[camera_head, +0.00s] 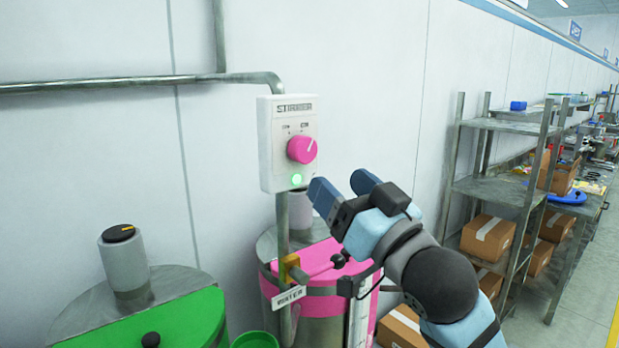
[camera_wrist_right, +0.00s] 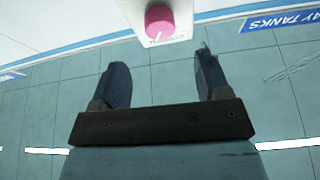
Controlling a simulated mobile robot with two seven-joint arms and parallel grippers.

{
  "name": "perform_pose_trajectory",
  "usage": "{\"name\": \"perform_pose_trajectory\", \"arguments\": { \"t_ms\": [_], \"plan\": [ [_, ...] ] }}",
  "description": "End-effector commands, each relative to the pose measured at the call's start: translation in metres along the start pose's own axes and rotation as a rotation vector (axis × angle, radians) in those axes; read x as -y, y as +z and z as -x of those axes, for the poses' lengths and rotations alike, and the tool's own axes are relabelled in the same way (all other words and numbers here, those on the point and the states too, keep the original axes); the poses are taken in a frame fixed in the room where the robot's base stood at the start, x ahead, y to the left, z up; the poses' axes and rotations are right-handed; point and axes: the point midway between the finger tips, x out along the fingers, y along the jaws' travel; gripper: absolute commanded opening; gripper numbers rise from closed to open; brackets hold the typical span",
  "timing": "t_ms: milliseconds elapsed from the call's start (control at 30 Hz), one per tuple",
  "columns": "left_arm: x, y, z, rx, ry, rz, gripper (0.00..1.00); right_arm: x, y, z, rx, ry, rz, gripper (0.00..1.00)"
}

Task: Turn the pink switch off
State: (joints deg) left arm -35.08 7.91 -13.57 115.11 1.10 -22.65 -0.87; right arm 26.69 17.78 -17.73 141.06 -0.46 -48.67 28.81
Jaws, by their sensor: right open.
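The pink switch (camera_head: 302,149) is a round knob on a white control box (camera_head: 267,145) fixed to the wall. Its white mark points up and slightly right in the head view. A green light (camera_head: 296,180) glows below it. My right gripper (camera_head: 342,182) is open and empty, below and to the right of the knob, apart from it. In the right wrist view the knob (camera_wrist_right: 159,22) shows at the top, beyond and between the two spread fingertips (camera_wrist_right: 160,62). My left gripper is not in view.
A pink drum (camera_head: 315,262) with a metal lid and a yellow-handled valve stands below the box. A green drum (camera_head: 190,318) stands at the left. A metal pipe (camera_head: 130,82) runs along the wall. Shelves (camera_head: 500,190) with cardboard boxes stand at the right.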

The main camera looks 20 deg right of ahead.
Motion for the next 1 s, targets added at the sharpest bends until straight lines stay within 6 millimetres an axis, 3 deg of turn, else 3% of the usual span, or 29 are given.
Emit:
{"name": "perform_pose_trajectory", "arguments": {
  "t_ms": [200, 400, 833, 1000],
  "plan": [
    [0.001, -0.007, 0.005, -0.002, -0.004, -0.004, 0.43, 0.000, -0.002, -0.048, 0.001, 0.001, 0.000, 0.70],
    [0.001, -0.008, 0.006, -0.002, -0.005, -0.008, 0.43, 0.000, -0.001, -0.074, 0.000, 0.001, 0.001, 0.70],
    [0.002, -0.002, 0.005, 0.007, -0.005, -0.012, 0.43, 0.000, 0.000, -0.083, 0.000, 0.001, 0.000, 0.70],
    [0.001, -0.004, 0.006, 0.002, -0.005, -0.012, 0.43, 0.000, 0.000, -0.083, 0.000, 0.001, 0.000, 0.30]
  ]
}}
